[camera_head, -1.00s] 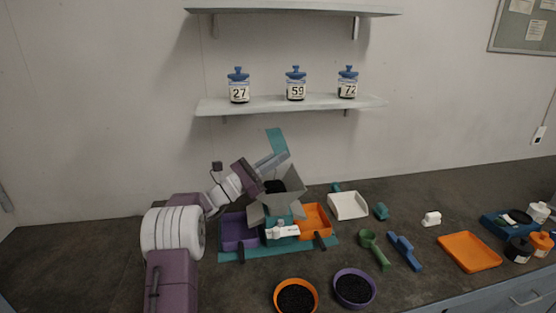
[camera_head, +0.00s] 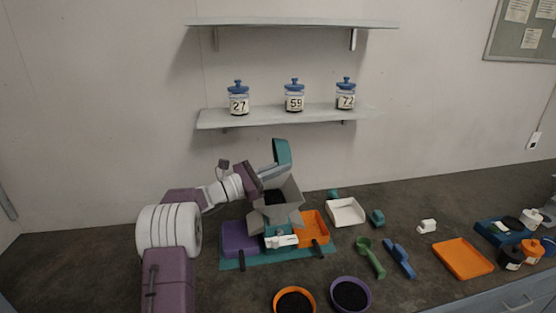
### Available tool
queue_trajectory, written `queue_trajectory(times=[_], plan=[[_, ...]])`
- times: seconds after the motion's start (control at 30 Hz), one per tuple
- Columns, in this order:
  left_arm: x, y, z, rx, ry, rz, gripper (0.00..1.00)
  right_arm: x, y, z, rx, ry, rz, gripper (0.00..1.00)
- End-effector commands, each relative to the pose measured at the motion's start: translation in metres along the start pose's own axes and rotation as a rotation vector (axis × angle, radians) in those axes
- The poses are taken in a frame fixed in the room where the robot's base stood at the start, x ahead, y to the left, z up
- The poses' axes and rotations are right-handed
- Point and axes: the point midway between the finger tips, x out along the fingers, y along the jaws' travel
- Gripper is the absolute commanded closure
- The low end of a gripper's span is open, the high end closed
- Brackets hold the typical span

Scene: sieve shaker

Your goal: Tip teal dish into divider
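The teal dish (camera_head: 283,152) is tipped steeply on edge above the grey divider hopper (camera_head: 286,190). My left gripper (camera_head: 270,170) reaches in from the left and is shut on the dish's lower side. Dark grains show inside the hopper. Whether any grains remain in the dish is hidden. Below the hopper sit a purple bin (camera_head: 239,238), a teal bin (camera_head: 271,231) and an orange bin (camera_head: 312,229) on a teal base (camera_head: 290,255). A white piece sits at the front of the teal bin. My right gripper is not in view.
An orange-rimmed dish (camera_head: 279,309) and a purple-rimmed dish (camera_head: 368,297) of dark grains stand at the front. A white tray (camera_head: 346,212), green scoop (camera_head: 368,256), blue tool (camera_head: 400,258) and orange tray (camera_head: 463,260) lie right. Jars stand on the shelf (camera_head: 290,118) above.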

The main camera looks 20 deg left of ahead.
Motion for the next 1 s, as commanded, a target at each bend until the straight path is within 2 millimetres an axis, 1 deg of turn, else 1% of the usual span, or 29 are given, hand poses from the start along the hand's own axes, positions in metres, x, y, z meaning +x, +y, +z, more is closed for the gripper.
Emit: queue_trajectory(times=[0.03, 0.1, 0.2, 0.33, 0.47, 0.5, 0.63, 1.0], plan=[[0.003, 0.002, 0.009, 0.008, 0.027, -0.01, 1.0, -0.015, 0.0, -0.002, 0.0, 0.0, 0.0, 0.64], [0.005, 0.001, 0.008, 0.018, 0.062, -0.02, 1.0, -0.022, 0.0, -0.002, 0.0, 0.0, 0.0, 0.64], [0.005, 0.0, 0.005, 0.027, 0.091, -0.03, 1.0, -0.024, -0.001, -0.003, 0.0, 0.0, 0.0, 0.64], [0.005, -0.001, 0.001, 0.028, 0.097, -0.031, 1.0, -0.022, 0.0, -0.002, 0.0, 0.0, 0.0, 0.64], [0.005, -0.001, 0.002, 0.028, 0.096, -0.031, 1.0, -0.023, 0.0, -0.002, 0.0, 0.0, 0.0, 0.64], [0.005, 0.0, 0.004, 0.029, 0.102, -0.033, 1.0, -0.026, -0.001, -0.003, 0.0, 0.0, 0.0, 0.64], [0.01, 0.001, 0.013, 0.048, 0.165, -0.055, 1.0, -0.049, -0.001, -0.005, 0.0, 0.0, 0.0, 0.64], [0.019, -0.001, 0.017, 0.106, 0.368, -0.12, 1.0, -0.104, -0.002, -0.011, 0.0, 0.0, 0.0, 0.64]])
